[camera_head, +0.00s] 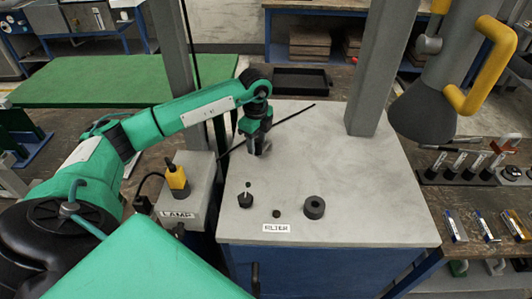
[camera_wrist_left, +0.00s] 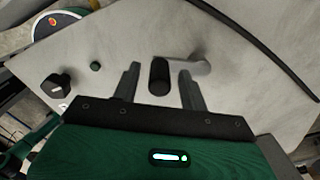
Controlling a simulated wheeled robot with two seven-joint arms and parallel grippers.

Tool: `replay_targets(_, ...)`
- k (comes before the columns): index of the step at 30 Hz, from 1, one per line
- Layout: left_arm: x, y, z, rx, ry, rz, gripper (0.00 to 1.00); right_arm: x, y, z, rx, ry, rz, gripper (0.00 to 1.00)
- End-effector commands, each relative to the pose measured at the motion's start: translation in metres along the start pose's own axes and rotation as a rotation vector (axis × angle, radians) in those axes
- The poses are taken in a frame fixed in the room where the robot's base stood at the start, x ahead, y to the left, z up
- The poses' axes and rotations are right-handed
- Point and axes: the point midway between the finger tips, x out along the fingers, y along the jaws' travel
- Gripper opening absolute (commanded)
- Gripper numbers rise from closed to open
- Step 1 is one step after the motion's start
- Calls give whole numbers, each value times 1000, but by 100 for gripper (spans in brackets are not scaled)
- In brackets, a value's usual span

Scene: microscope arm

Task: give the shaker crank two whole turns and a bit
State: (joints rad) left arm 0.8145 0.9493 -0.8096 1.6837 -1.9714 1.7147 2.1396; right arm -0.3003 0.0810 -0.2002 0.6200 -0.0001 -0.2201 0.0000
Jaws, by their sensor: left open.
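The shaker crank shows in the left wrist view as an upright dark handle (camera_wrist_left: 159,77) with a grey arm running off to the right. My left gripper (camera_head: 260,146) is over the back left part of the grey cabinet top. In the left wrist view its two fingers stand open on either side of the handle, with a gap on each side. In the head view the gripper largely hides the crank. My right gripper is not in view.
The grey top (camera_head: 370,205) carries a dark knob with a pin (camera_head: 245,200), a small knob (camera_head: 277,214) and a black ring (camera_head: 314,208). A grey column (camera_head: 378,80) rises behind. A yellow-topped lamp box (camera_head: 177,180) stands to the left. A thin black rod lies near the gripper.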

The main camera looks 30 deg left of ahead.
Motion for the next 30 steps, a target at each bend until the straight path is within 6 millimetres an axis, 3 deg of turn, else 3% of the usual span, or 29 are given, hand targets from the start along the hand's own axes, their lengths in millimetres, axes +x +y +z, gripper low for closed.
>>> replay_targets(5, -8, 0, 0, 0, 1, -1, 44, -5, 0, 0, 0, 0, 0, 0)
replay_targets(25, -75, 0, 0, 0, 1, -2, 44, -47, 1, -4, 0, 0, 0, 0)
replay_targets(30, -82, 0, 0, 0, 0, -1, 44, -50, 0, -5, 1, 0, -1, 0)
